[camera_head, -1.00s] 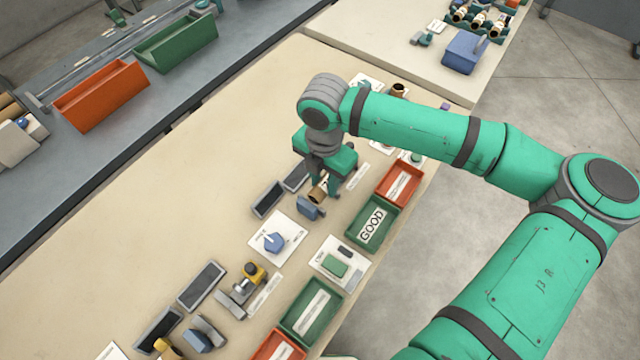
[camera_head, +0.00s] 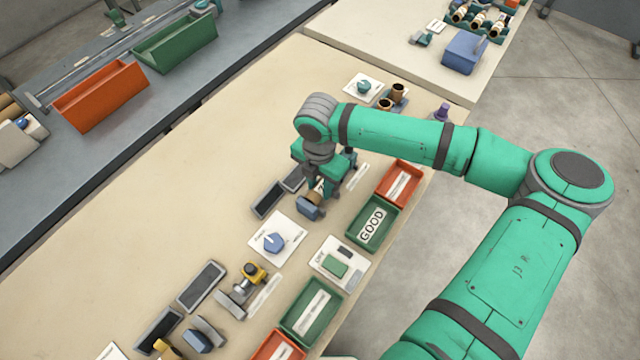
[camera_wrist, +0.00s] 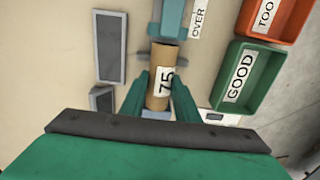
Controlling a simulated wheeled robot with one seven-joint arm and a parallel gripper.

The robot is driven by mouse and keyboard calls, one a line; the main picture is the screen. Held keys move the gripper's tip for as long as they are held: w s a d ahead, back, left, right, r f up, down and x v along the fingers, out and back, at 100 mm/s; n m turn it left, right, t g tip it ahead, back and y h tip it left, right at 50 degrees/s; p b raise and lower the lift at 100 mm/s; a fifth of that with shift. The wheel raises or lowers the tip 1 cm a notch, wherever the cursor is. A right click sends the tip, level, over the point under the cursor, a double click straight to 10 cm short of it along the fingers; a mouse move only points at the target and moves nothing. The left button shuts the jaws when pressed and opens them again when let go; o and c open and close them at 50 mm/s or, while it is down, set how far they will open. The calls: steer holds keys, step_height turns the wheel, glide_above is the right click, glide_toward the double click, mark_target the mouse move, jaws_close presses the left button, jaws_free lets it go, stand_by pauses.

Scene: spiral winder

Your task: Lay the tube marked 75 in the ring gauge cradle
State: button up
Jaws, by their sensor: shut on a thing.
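A brown cardboard tube with a white label reading 75 (camera_wrist: 160,88) shows in the wrist view. My gripper (camera_wrist: 160,100) is shut on it, one green finger along each side. The head view shows the tube (camera_head: 316,193) only in part, below my gripper (camera_head: 322,188). A fixture with a blue-green block (camera_wrist: 173,18) and grey side pieces lies at the tube's far end, and a pale blue block (camera_wrist: 156,114) shows at its near end. These look like parts of the ring gauge cradle. I cannot tell whether the tube touches them.
A green bin marked GOOD (camera_wrist: 247,75) and an orange-red bin (camera_wrist: 268,18) stand to the right. A label reading OVER (camera_wrist: 199,18) lies beside the fixture. Dark shallow trays (camera_head: 267,199) lie to the left. The table's left part (camera_head: 165,215) is clear.

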mark_target(320, 186)
steer(key=shift+f, duration=0.5)
steer(key=o, duration=1.1)
steer(key=shift+r, duration=0.1)
step_height(320, 186, up, 13)
stand_by(0.8)
